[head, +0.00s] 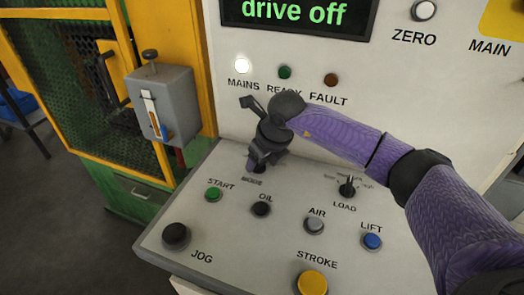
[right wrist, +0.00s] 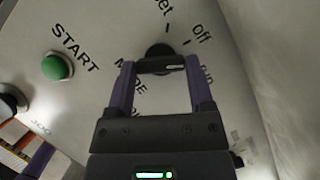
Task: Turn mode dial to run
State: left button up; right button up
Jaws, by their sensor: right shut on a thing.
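The mode dial (right wrist: 158,50) is a black knob on the sloped console, seen in the right wrist view between labels that read in part "set", "off" and "run". Its "MODE" label is partly covered. My right gripper (right wrist: 160,68) has its two fingers on either side of the dial's grip and is shut on it. In the head view the right gripper (head: 257,166) points down at the dial above the MODE label and hides most of it. I cannot tell for sure which label the dial points at. The display (head: 297,14) reads "drive off". My left gripper is not in view.
Around the dial are a green START button (head: 213,194), the OIL button (head: 261,208), the LOAD switch (head: 347,187), the AIR button (head: 314,225) and the black JOG button (head: 176,235). The MAINS lamp (head: 242,64) is lit white. A grey lever box (head: 163,103) stands left.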

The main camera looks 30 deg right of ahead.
jog(key=shift+r+m+h+p, duration=0.15)
jog(key=shift+m+h+p, duration=0.2)
jog(key=shift+m, duration=0.45)
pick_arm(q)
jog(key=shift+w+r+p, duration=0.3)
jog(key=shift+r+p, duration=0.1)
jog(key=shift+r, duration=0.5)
pick_arm(e)
jog(key=shift+a+m+h, duration=0.1)
jog(key=shift+m+h, duration=0.25)
jog(key=shift+m, duration=0.55)
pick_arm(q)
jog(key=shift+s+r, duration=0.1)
pick_arm(e)
jog(key=o, duration=1.2)
pick_arm(q)
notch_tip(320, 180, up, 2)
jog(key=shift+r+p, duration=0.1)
jog(key=shift+p, duration=1.05)
pick_arm(e)
jog(key=shift+o, duration=0.2)
jog(key=v, duration=0.9)
jog(key=shift+s+r, duration=0.25)
jog(key=shift+s, duration=0.05)
